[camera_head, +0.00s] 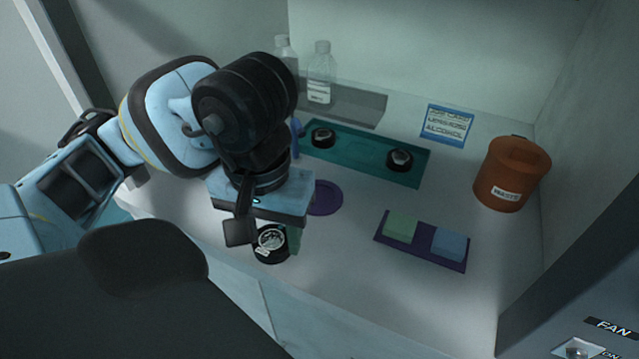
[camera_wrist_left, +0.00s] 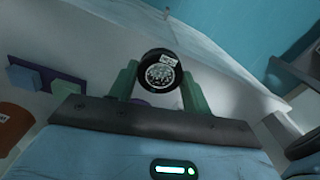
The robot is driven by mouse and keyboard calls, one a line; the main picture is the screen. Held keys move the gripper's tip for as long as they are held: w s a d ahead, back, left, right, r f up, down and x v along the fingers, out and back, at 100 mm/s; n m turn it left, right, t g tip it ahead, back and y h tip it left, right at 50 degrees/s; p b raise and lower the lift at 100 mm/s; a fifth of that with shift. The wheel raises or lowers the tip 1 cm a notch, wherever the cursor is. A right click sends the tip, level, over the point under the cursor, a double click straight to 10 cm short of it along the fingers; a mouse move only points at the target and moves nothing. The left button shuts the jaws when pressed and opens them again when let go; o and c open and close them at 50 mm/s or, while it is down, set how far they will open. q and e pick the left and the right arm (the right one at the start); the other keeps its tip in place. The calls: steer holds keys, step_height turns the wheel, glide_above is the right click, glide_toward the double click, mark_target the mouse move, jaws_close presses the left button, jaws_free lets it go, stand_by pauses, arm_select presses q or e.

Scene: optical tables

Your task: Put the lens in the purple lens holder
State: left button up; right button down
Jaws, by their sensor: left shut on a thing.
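My left gripper (camera_head: 274,238) is shut on a lens (camera_head: 270,244) in a black round mount with a small white label. In the left wrist view the lens (camera_wrist_left: 160,74) sits between the two green fingers of the gripper (camera_wrist_left: 160,86), its patterned face toward the camera. In the head view the lens shows near the front edge of the worktop. A flat round purple piece (camera_head: 326,198), which looks like the purple lens holder, lies behind and to the right of the lens, partly hidden by my gripper. The lens is apart from it. My right gripper is not in view.
A teal mat (camera_head: 362,158) carries two black-mounted lenses (camera_head: 323,138) (camera_head: 399,160). A purple tray (camera_head: 424,255) holds a green and a blue block. An orange waste bin (camera_head: 512,175) stands right. Clear bottles (camera_head: 320,75) stand behind. The worktop between disc and tray is clear.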

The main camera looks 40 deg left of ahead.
arm_select(q)
steer(key=shift+w, duration=0.1)
glide_above(319, 197)
steer(key=shift+d+f+p, duration=0.1)
steer(key=shift+f+p, duration=0.3)
steer(key=shift+f, duration=0.6)
step_height(319, 197, down, 3)
steer(key=shift+f, duration=0.2)
steer(key=o, duration=1)
